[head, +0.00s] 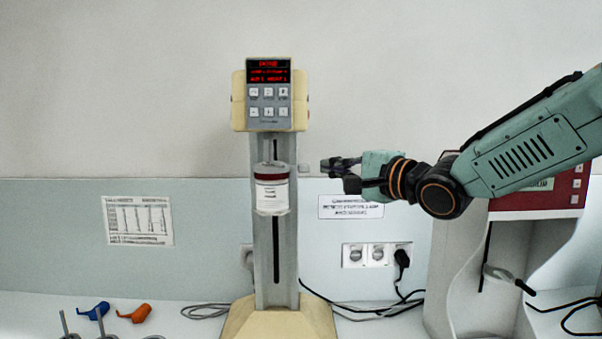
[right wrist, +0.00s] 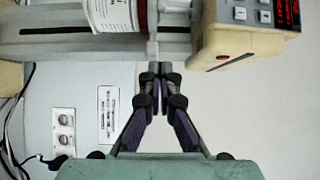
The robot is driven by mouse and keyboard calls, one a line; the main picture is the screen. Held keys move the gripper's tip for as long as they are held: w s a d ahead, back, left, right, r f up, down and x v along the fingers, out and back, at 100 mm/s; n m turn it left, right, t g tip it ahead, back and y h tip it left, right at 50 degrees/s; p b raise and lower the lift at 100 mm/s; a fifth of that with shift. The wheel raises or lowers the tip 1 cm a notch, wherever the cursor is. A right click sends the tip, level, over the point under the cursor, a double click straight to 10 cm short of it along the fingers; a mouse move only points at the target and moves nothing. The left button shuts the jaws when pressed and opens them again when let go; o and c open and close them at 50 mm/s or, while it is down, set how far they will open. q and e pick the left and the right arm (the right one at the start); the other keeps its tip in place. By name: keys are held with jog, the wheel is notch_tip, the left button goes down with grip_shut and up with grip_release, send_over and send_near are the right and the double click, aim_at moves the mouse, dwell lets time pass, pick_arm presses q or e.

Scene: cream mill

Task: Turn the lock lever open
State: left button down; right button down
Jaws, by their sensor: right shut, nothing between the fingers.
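The cream mill stands in the middle of the head view, with a grey upright column (head: 263,235). A small light-grey lock lever (head: 304,169) sticks out from the column's right side, level with the jar's lid. It also shows in the right wrist view (right wrist: 152,50), just beyond my fingertips. My right gripper (head: 326,167) comes in from the right, shut and empty, its tips pointing at the lever. The tips look very close to it; I cannot tell whether they touch. A white jar (head: 271,196) with a dark red band sits at the column's front. My left gripper is not in view.
The mill's control head (head: 268,95) with a red display sits above the jar. A red-and-white machine (head: 470,275) stands at the right. Blue (head: 94,310) and orange (head: 135,313) items lie at the left. Cables run along the bench beside the cream base (head: 278,325).

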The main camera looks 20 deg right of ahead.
aim_at(308, 165)
jog(key=w+a, duration=0.3)
jog(key=a, duration=0.1)
jog(key=shift+w, duration=0.25)
jog(key=shift+s+a+r, duration=0.1)
jog(key=shift+s+a, duration=0.1)
jog(key=shift+a, duration=0.85)
jog(key=shift+w+d, duration=0.1)
